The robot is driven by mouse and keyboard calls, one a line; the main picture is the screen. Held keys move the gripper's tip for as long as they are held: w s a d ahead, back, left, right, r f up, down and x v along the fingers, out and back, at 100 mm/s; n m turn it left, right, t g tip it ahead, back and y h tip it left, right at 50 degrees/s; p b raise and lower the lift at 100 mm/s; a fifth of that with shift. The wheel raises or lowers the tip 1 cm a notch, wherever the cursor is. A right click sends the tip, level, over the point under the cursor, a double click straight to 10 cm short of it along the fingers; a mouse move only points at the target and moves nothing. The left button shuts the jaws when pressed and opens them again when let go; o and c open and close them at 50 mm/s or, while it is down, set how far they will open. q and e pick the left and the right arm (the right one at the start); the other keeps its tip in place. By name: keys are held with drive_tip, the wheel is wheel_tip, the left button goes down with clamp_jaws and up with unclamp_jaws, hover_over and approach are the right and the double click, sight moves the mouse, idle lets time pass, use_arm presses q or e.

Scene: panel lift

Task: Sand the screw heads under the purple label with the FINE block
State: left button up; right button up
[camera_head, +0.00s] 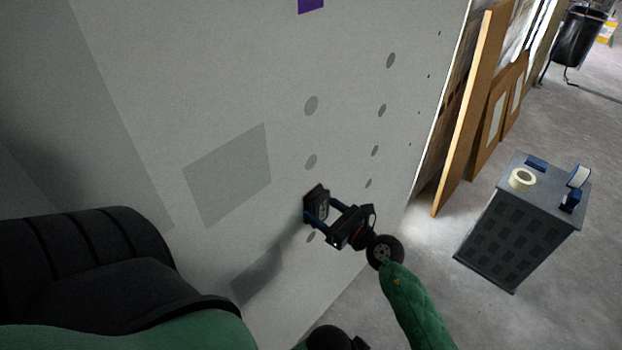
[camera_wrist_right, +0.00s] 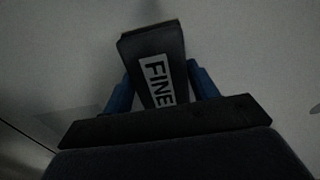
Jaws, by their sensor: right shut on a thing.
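My right gripper (camera_head: 318,215) is shut on the dark FINE block (camera_head: 317,199) and holds it at the wall panel. In the right wrist view the FINE block (camera_wrist_right: 155,60) sits between the blue fingers, its white label readable. Its far end is at or close to the panel; I cannot tell if it touches. The purple label (camera_head: 311,4) is at the top edge of the head view. Below it runs a column of grey round spots, including an upper spot (camera_head: 311,105) and a lower one (camera_head: 310,162). The block is below these, near another spot (camera_head: 311,237). My left gripper is not in view.
A second column of grey spots (camera_head: 378,110) runs to the right on the panel. A grey rectangular patch (camera_head: 228,175) is to the left. A dark crate-like stand (camera_head: 520,225) with a tape roll (camera_head: 522,180) and blue items stands right. Boards (camera_head: 470,110) lean behind.

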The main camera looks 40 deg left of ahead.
drive_tip(key=shift+r+p, duration=5.85)
drive_tip(key=shift+r, duration=1.2)
drive_tip(key=shift+r+p, duration=0.55)
drive_tip(key=shift+r, duration=0.35)
wheel_tip(320, 180, up, 18)
hover_over(323, 199)
drive_tip(key=shift+r, duration=0.1)
drive_tip(key=shift+f+b, duration=10.25)
drive_tip(key=shift+f, duration=4.55)
